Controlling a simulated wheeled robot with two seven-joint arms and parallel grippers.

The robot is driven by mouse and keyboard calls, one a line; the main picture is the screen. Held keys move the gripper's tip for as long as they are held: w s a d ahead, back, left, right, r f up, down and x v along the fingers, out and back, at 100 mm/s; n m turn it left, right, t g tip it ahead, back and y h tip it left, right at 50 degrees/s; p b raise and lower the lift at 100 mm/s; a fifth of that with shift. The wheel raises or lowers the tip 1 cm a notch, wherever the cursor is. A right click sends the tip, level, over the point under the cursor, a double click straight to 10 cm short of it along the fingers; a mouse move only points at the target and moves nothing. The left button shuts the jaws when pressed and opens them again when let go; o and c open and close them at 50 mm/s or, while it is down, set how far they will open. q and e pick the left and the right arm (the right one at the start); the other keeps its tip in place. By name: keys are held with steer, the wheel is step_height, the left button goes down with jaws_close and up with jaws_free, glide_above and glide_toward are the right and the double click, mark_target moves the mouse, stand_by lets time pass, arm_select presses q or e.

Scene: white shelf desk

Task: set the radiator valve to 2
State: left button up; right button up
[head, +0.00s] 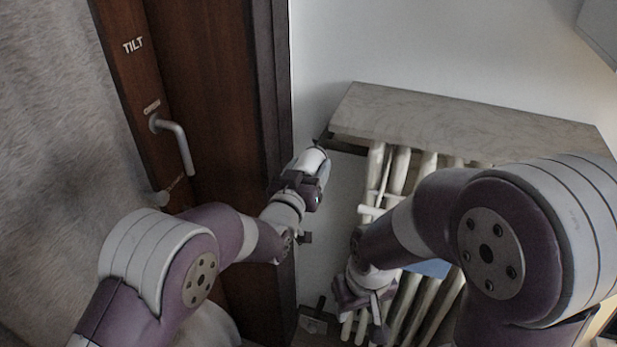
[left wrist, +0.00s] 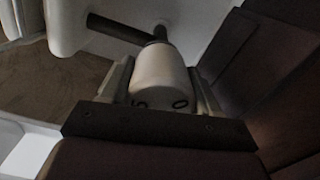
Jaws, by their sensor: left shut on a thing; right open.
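The white radiator valve knob (left wrist: 160,75) sits between the two fingers of my left gripper (left wrist: 163,95) in the left wrist view. A 0 and what looks like a 5 show on its near rim; no 2 is visible. A dark pipe joins the knob's far end. In the head view my left gripper (head: 311,176) is shut on the knob (head: 313,158) at the upper left of the radiator (head: 400,164), below the stone shelf. My right gripper (head: 364,298) is open, low in front of the radiator. The head view is too coarse for the numbers.
A grey stone shelf (head: 450,122) juts out over the radiator. A dark wooden frame (head: 215,90) with a metal handle (head: 176,142) stands left of the valve. A blue item (head: 428,268) shows partly behind my right arm. A pale wall lies between frame and radiator.

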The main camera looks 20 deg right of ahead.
arm_select(q)
steer(key=m+b, duration=0.3)
steer(key=m, duration=0.1)
steer(key=shift+f, duration=0.2)
steer(key=shift+r+m+b, duration=0.15)
steer(key=shift+m+b, duration=0.9)
steer(key=shift+m, duration=1.15)
steer(key=o, duration=1)
steer(key=shift+o, duration=0.2)
steer(key=b+v, duration=0.1)
steer(key=v, duration=1.1)
steer(key=shift+s+a, duration=0.2)
steer(key=shift+s, duration=0.1)
